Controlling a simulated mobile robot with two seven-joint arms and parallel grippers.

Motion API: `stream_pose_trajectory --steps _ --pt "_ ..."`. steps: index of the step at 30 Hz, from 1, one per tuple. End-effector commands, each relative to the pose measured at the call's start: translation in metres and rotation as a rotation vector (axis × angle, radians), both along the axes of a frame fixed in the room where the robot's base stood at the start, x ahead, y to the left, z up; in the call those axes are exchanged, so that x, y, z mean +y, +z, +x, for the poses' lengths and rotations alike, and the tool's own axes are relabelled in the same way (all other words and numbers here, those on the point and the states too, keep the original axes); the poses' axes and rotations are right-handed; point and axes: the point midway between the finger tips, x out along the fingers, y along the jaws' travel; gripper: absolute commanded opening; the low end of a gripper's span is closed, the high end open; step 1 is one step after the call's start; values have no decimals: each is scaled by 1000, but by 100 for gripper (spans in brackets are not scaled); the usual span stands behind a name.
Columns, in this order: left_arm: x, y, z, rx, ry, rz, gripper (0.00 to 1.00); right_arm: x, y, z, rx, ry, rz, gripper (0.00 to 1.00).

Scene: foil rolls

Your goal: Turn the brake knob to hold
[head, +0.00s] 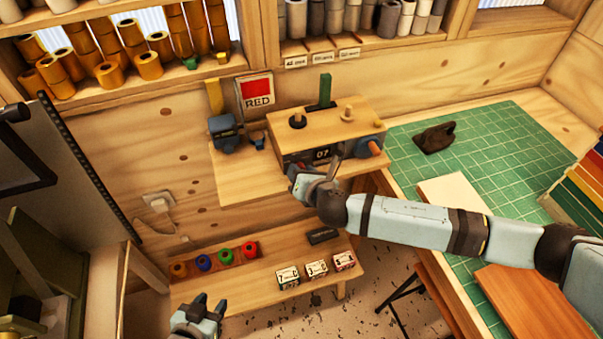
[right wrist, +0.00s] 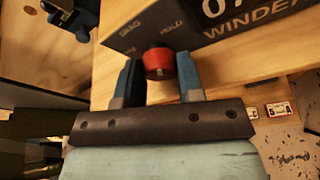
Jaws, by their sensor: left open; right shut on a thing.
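The brake knob (right wrist: 158,63) is red with a small pale mark near its lower edge, on the front of the dark winder panel (right wrist: 150,32). The words DRAG and HOLD are printed above it; I cannot tell which one it points to. In the right wrist view my right gripper (right wrist: 160,75) has its two blue fingers shut on the knob's sides. My left gripper (head: 204,310) is open and empty at the bottom, in front of the low bench.
The winder box (head: 330,122) stands on a wooden shelf beside a RED card (head: 258,92). The low bench (head: 225,292) below holds coloured spools and small number blocks. A green mat (head: 490,150) with a dark lump (head: 435,137) lies at right. Rolls fill the shelves above.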

Motion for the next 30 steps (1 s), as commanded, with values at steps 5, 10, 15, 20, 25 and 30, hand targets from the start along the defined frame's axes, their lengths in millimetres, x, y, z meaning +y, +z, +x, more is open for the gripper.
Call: stream_pose_trajectory --steps 5,10,15,20,25,30 --pt "-1 -10 2 0 -4 -1 43 -1 -5 -1 44 -2 129 11" --pt "-2 -16 6 -7 -7 -3 43 -1 -4 0 85 -1 258 11" --pt "-4 -22 10 -13 -9 -5 43 -2 -5 0 122 -1 371 11" --pt "-5 -27 9 -10 -12 -7 43 -2 -4 0 148 -2 451 11" --pt "-7 -31 7 -4 -15 -8 43 -2 -3 0 165 -1 505 11" --pt "-7 -32 6 -3 -16 -9 43 -2 -2 0 173 0 529 11"
